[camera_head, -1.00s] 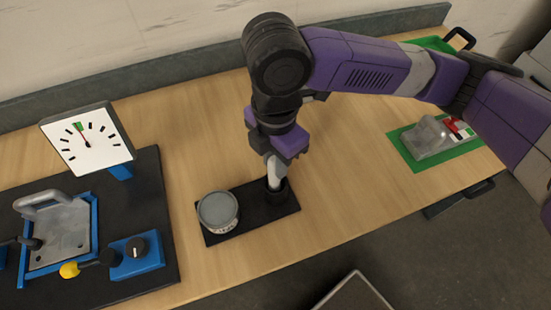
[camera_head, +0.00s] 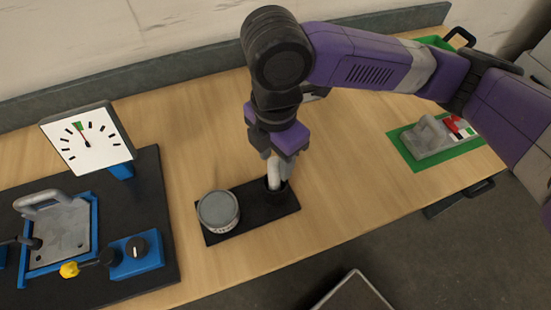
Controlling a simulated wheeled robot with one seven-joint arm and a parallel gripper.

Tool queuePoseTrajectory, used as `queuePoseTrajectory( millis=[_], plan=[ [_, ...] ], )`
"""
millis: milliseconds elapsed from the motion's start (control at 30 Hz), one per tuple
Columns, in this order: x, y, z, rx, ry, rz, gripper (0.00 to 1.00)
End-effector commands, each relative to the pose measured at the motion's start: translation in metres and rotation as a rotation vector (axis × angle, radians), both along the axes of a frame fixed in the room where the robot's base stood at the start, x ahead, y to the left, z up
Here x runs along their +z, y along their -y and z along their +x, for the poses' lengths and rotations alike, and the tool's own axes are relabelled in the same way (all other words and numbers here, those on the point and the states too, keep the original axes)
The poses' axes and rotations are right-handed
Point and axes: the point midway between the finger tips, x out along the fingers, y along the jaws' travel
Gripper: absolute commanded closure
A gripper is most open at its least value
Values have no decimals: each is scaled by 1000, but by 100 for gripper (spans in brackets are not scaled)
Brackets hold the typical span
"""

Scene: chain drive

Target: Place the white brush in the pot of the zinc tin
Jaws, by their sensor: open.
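The zinc tin (camera_head: 218,211) is a round grey tin on the left part of a black mat (camera_head: 246,216). A small dark pot (camera_head: 276,193) stands on the right part of the same mat. The white brush (camera_head: 274,174) stands upright in the dark pot, its pale handle showing above the rim. My gripper (camera_head: 276,162) is just above the pot, pointing down around the top of the handle. Its jaws are open; the fingers are partly hidden by the wrist. The brush's lower end is hidden inside the pot.
A white dial gauge (camera_head: 87,138) and a blue-framed fixture (camera_head: 59,237) stand on a dark board at left, with a blue knob box (camera_head: 136,254) near the front. A grey block (camera_head: 428,137) sits on a green mat at right. The wooden table (camera_head: 340,160) is clear between.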

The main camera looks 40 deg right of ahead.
Motion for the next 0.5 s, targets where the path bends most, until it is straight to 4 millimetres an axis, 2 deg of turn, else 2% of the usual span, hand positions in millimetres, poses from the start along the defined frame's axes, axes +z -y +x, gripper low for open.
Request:
queuePoseTrajectory(
  millis=[300, 500],
  plan=[
    [63, 0, 1, 3, 4, 0, 54],
    [96, 0, 0, 2, 3, -1, 54]
  ],
)
